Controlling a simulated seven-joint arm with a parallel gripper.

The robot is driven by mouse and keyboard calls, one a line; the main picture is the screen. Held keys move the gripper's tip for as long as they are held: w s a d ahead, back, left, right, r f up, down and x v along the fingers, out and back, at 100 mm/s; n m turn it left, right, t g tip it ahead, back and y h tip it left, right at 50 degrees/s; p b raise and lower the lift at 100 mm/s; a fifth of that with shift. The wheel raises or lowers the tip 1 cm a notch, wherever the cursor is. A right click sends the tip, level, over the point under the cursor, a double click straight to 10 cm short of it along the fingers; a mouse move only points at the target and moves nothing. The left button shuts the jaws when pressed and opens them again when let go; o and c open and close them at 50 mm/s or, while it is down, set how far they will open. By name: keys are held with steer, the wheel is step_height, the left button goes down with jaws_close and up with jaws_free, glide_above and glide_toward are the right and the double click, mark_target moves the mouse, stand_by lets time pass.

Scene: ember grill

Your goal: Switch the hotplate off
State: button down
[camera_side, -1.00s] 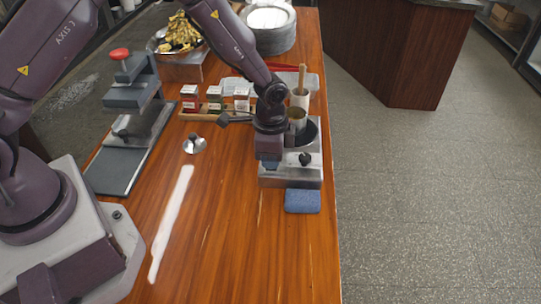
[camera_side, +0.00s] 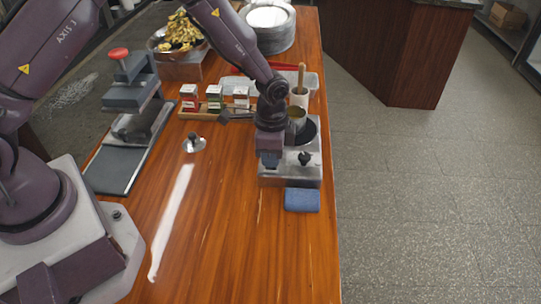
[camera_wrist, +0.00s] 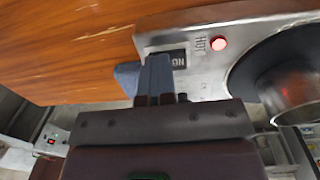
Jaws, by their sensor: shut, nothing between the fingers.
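The hotplate (camera_side: 312,178) is a metal box near the table's right edge, with a dark round plate. In the wrist view its panel (camera_wrist: 205,80) has a lit red lamp (camera_wrist: 218,43) beside the word HOT. A dark switch window (camera_wrist: 178,58) there seems to read ON. A black knob (camera_side: 304,158) sits on the panel's right in the side view. My gripper (camera_wrist: 156,62) is shut and empty, its fingertips right by the switch window. In the side view my gripper (camera_side: 270,160) is over the panel's left part and hides the switch. Contact cannot be told.
A metal pot (camera_side: 297,113) stands on the plate. A blue sponge (camera_side: 302,200) lies at the hotplate's front. Spice boxes (camera_side: 214,98) stand behind left, and a small metal lid-like disc (camera_side: 194,145) lies left. The table's front middle is clear.

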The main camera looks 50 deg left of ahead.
steer(key=shift+w+a+f, duration=0.2)
steer(key=shift+w+a, duration=0.2)
steer(key=shift+a, duration=0.25)
step_height(320, 180, up, 14)
steer(key=s+d, duration=0.1)
steer(key=shift+d+r, duration=0.2)
steer(key=shift+d, duration=0.05)
steer(key=shift+w+a+r+g+h, duration=0.1)
steer(key=shift+w+a+g+h, duration=0.25)
steer(key=shift+w+a, duration=0.4)
steer(key=f, duration=0.4)
steer(key=d+f, duration=0.1)
steer(key=f, duration=0.4)
steer(key=s+f, duration=0.1)
steer(key=f, duration=0.4)
steer(key=shift+d, duration=0.15)
